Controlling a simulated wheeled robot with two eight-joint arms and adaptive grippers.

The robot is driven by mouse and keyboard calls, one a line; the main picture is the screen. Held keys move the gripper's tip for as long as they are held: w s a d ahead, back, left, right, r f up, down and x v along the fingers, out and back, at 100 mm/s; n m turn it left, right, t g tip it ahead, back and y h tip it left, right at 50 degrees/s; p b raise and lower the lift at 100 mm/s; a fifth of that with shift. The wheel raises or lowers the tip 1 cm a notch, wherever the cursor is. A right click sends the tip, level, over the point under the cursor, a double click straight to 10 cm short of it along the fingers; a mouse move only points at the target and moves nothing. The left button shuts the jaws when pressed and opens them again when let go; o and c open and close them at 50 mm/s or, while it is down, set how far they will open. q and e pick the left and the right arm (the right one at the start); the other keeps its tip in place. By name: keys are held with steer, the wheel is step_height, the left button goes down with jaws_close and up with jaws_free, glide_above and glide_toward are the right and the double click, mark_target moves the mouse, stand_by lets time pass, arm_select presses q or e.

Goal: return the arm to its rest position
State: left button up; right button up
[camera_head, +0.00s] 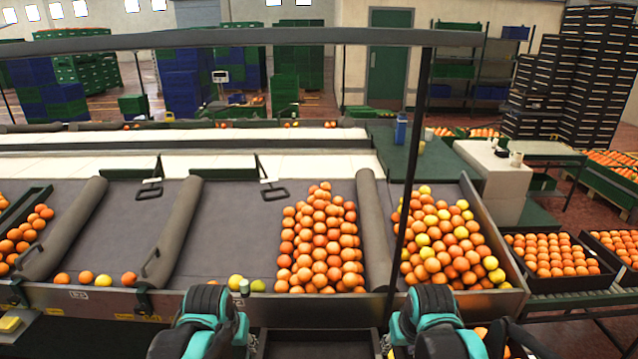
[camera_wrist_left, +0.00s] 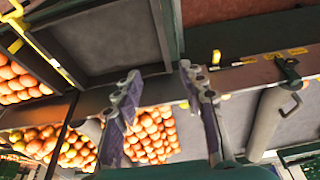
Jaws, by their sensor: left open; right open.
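My left arm (camera_head: 203,325) comes up at the bottom of the head view, left of the middle, its teal and black links bent in front of the sorting table. My right arm (camera_head: 436,322) stands in a similar bent pose to its right. In the left wrist view my left gripper (camera_wrist_left: 160,85) has its two fingers spread wide with nothing between them. Loose oranges (camera_wrist_left: 150,135) lie beyond the fingers, apart from them. In the head view the gripper jaws are hidden below the picture edge or behind the arm links. My right gripper's jaws do not show.
The sorting table's front edge (camera_head: 90,301) runs just beyond my arms. An orange pile (camera_head: 318,245) and a mixed orange and yellow pile (camera_head: 445,240) lie in its bays. A dark post crosses the right bay. An empty dark tray (camera_wrist_left: 75,38) shows near the left gripper.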

arm_select(q)
steer(key=s+r+t, duration=0.1)
steer(key=s+t, duration=0.2)
steer(key=s, duration=0.9)
steer(key=shift+s+d+r, duration=0.2)
steer(key=shift+s, duration=0.15)
arm_select(e)
steer(key=s+r+t, duration=0.1)
steer(key=s+t, duration=0.2)
steer(key=s, duration=0.9)
steer(key=shift+s+a, duration=0.2)
steer(key=shift+s, duration=0.05)
